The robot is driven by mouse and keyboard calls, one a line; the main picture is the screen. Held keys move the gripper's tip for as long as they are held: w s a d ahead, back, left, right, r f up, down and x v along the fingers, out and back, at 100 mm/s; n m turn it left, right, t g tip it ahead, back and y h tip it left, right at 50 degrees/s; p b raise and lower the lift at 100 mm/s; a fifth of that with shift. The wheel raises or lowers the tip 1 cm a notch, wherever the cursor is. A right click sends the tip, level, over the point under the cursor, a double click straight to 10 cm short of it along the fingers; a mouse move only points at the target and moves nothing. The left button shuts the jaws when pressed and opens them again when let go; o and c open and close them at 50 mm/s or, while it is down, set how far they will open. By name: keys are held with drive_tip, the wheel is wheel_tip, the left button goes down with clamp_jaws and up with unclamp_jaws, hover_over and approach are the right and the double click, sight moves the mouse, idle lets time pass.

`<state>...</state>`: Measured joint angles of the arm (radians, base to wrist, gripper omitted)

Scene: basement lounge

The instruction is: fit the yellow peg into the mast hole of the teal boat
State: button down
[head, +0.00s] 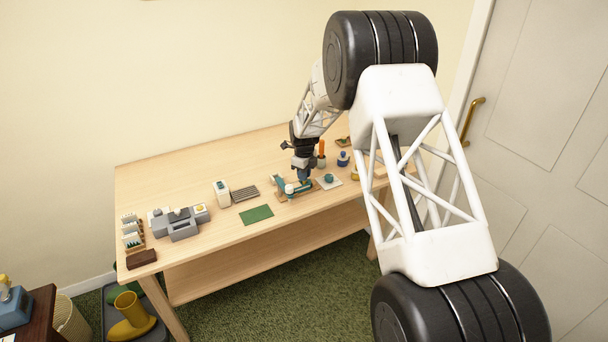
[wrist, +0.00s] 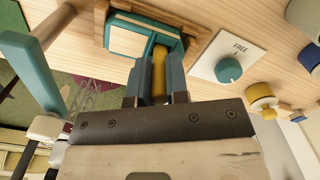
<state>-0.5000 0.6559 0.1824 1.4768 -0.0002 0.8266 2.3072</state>
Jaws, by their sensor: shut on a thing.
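My gripper (wrist: 159,85) is shut on the yellow peg (wrist: 159,68), which shows between its two grey-blue fingers in the wrist view. A teal body with pale panels, apparently the teal boat (wrist: 168,41), sits in a wooden surround just beyond the fingers. The peg's far end overlaps the teal body in the picture; I cannot tell whether it touches it or is inside the mast hole, which is hidden. In the head view my gripper (head: 303,175) is low over the table beside the teal parts, and the peg cannot be made out.
A teal bar (wrist: 32,75) with a white end stands left in the wrist view. A white card (wrist: 206,64) marked FREE carries a teal knob (wrist: 229,70). A yellow knobbed piece (wrist: 262,98) is to its right. A green mat (head: 256,214) and grey machine (head: 180,224) lie left on the table.

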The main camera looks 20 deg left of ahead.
drive_tip(key=shift+f, duration=0.1)
drive_tip(key=c, duration=1.1)
unclamp_jaws()
wheel_tip(320, 180, up, 12)
idle(0.4)
